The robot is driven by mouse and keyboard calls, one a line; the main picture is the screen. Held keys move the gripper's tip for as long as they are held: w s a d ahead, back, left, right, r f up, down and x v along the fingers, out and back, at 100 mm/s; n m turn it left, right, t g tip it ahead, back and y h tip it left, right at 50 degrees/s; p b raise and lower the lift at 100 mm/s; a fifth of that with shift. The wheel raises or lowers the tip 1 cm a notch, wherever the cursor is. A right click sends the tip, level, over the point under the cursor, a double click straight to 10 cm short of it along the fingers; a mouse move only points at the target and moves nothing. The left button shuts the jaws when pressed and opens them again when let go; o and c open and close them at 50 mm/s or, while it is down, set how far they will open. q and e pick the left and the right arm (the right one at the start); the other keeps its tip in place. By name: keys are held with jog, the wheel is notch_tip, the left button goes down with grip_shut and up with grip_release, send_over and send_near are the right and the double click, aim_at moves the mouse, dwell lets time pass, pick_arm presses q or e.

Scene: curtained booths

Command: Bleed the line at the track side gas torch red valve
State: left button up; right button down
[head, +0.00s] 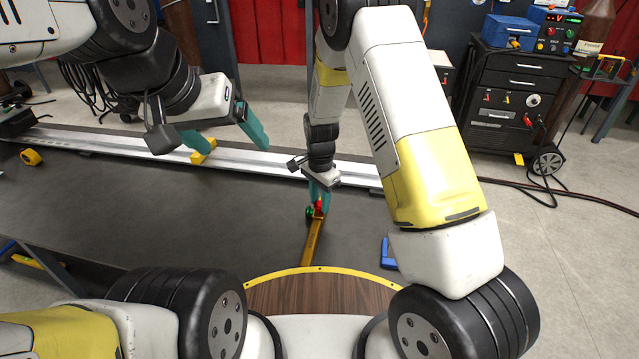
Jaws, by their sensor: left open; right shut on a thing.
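The gas torch (312,240) is a brass-coloured bar on the dark table top, with its near end by the wooden disc. At its far end sit a red valve (319,206) and a green valve (309,213) side by side. My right gripper (319,193) points down over this end with its teal fingers shut on the red valve; the fingers partly hide it. My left gripper (226,134) is open and empty, with its teal fingers spread above the metal track (110,142), to the left of and beyond the torch.
A yellow block (204,151) sits at the track below my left gripper. A yellow tape measure (31,157) lies at the left. A blue object (388,254) lies right of the torch. A dark welding cart (510,95) stands back right. The table between tape measure and torch is clear.

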jog(key=n, duration=0.6)
jog(key=shift+n, duration=1.5)
jog(key=n, duration=0.4)
dwell(0.7)
